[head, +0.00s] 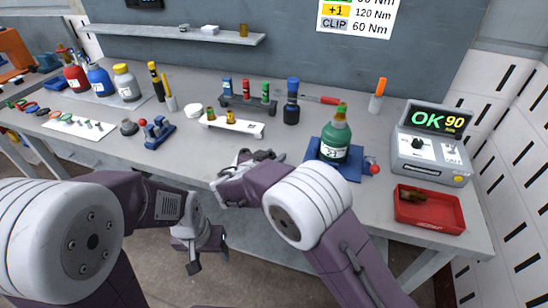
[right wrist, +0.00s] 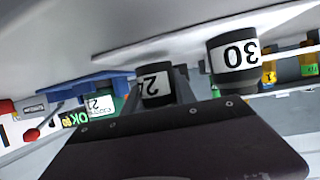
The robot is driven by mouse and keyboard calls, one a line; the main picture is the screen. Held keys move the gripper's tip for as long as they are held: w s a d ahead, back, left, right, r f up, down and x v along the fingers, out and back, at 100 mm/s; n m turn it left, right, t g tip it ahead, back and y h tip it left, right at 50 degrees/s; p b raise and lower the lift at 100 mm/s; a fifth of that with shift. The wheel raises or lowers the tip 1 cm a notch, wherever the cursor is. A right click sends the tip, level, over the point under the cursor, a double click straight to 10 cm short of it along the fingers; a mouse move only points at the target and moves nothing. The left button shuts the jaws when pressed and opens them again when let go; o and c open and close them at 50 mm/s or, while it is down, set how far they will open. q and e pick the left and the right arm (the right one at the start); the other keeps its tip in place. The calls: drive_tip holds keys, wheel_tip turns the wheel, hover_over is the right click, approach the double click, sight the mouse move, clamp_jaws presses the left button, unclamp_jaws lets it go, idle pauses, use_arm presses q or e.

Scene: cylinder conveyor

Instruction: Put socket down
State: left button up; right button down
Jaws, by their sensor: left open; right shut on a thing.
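My right gripper (head: 258,158) is shut on a dark socket (right wrist: 152,84) with a white label, low over or at the front of the bench (head: 300,110). The label starts with a 2; its other digit is partly hidden by a finger. I cannot tell whether the socket touches the bench. A larger dark socket marked 30 (right wrist: 236,58) stands beside it in the right wrist view. Both sockets are hard to make out in the head view. My left gripper (head: 205,258) is open and empty, below the front edge of the bench.
A green bottle (head: 334,138) stands in a blue fixture (head: 352,172) right of my right gripper. A white rack (head: 245,129) lies behind it. A tester showing OK 90 (head: 430,150) and a red tray (head: 430,220) are at the right. Several bottles stand at the left.

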drive_tip(key=shift+f, duration=0.4)
drive_tip(key=shift+f+b, duration=0.15)
drive_tip(key=shift+b, duration=0.25)
drive_tip(key=c, duration=1)
unclamp_jaws()
